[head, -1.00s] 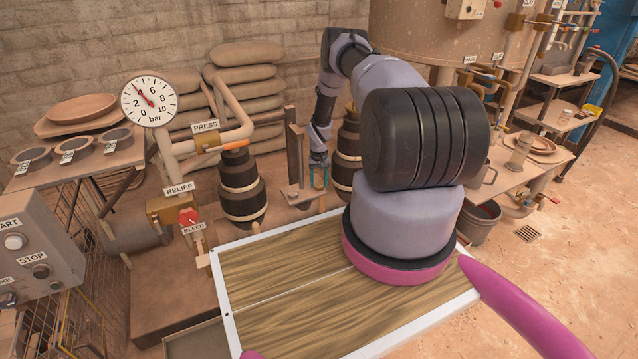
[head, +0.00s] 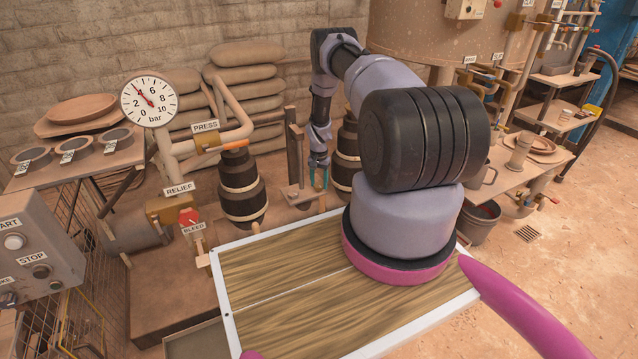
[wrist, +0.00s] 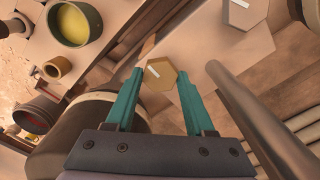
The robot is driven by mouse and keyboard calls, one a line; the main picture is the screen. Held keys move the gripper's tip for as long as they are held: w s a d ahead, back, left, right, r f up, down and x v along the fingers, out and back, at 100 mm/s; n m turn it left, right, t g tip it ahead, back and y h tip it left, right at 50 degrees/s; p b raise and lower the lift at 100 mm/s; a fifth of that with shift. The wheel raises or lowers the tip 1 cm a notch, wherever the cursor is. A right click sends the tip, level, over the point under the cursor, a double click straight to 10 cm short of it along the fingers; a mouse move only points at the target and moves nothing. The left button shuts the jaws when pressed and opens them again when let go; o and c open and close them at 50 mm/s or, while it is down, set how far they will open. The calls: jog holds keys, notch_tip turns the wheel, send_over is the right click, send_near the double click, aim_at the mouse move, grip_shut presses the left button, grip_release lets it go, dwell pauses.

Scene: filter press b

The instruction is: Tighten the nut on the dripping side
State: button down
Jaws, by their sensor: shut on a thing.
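In the wrist view, my gripper (wrist: 160,76) has its two teal fingers on either side of a tan six-sided nut (wrist: 158,79) with a white mark on its top, and is shut on it. A second, greyer six-sided nut (wrist: 243,13) with a white mark sits at the top edge, apart from my fingers. In the head view, my gripper (head: 319,180) is low between the two dark barrel-shaped parts, at the press frame. The nuts are too small or hidden to make out there. I cannot see any drip.
A dark banded barrel part (head: 242,186) stands left of my gripper, and a post (head: 296,160) rises close beside it. A round rod (wrist: 245,110) runs close right of my fingers. A cup of yellow liquid (wrist: 75,24) is at upper left.

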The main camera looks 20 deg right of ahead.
aim_at(319, 185)
jog(key=shift+c, duration=1.3)
grip_release()
notch_tip(319, 185, up, 11)
jog(key=shift+f, duration=0.1)
